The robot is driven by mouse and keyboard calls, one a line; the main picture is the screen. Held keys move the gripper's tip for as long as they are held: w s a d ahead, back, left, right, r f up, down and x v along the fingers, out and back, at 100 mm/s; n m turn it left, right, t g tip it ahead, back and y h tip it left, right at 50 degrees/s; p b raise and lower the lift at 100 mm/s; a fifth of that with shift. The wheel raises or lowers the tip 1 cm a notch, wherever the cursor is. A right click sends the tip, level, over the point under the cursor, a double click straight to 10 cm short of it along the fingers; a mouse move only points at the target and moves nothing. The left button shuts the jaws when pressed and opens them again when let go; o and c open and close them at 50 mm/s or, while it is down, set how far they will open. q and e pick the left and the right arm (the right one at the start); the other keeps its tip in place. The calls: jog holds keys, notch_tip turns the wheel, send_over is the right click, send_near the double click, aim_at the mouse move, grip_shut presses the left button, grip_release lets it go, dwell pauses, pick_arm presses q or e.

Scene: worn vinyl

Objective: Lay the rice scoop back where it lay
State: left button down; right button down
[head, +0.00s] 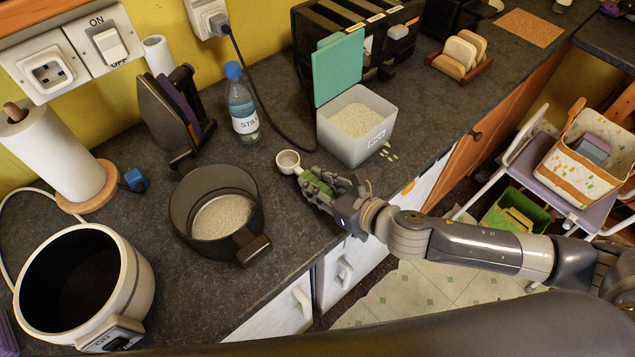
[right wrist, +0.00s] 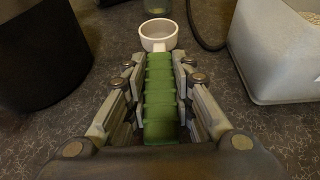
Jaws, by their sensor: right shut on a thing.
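The rice scoop (head: 288,161) has a small white cup and a green handle. My right gripper (head: 318,190) is shut on the green handle, over the counter between the dark pot and the rice box. In the right wrist view the handle lies between the two fingers (right wrist: 160,85), and the scoop's cup (right wrist: 158,35) points away from the gripper. The cup looks empty. I cannot tell whether the scoop touches the counter. My left gripper is not in view.
An open white rice box (head: 357,125) with a raised teal lid stands behind the gripper, a few grains beside it. A dark pot (head: 213,213) holding rice stands left, near a rice cooker (head: 82,285). A bottle (head: 241,103) and iron (head: 172,115) stand near the wall.

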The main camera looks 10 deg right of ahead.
aim_at(330, 195)
jog(key=shift+f+b, duration=0.4)
jog(key=shift+f, duration=0.25)
dwell(0.4)
jog(key=c, duration=1.3)
grip_release()
jog(key=shift+d, duration=0.1)
jog(key=shift+p+v, duration=0.9)
jog(key=shift+v, duration=3.1)
jog(key=shift+r, duration=0.1)
